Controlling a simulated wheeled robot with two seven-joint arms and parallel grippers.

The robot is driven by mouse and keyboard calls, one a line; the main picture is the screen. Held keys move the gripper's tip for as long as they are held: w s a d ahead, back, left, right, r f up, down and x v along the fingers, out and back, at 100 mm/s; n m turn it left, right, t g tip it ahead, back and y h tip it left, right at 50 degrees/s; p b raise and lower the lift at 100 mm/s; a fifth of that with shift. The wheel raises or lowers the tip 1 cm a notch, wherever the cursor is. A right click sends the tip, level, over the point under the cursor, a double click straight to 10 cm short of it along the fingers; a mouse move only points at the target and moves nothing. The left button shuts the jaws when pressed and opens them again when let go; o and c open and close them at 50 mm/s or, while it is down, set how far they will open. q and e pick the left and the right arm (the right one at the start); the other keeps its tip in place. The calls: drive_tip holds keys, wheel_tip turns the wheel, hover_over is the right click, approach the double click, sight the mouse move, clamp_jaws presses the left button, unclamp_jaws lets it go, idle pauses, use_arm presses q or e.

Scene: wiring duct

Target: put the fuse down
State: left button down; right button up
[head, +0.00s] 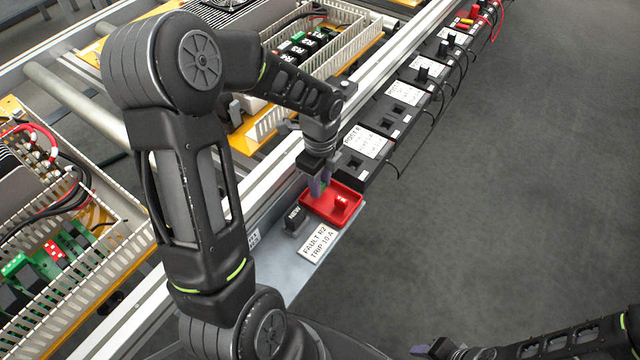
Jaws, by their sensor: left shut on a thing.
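My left gripper (319,187) points down over the red tray (318,212), near its far left part. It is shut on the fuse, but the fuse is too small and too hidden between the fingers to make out. I cannot tell whether it touches the tray floor. A small red block with white marks (342,200) shows in the right part of the tray, just right of the fingertips. My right gripper (430,349) is at the bottom edge, partly cut off and far from the tray; its jaw opening is unclear.
A dark block marked NEW (294,217) stands left of the tray. A white FAULT card (318,244) lies in front. A black row of stations (400,117) with cables runs to the back right. Wiring panels (300,47) lie beyond the rail. The floor at right is clear.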

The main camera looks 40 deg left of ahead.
use_arm(q)
drive_tip(key=shift+f, duration=0.3)
drive_tip(key=shift+f, duration=0.2)
drive_tip(key=c, duration=1.1)
unclamp_jaws()
drive_tip(key=shift+c, duration=0.2)
drive_tip(key=shift+r, duration=0.1)
drive_tip(key=shift+r, duration=0.2)
wheel_tip(320, 180, up, 12)
drive_tip(key=p, duration=0.1)
drive_tip(key=shift+p, duration=0.4)
drive_tip(key=shift+f, duration=0.15)
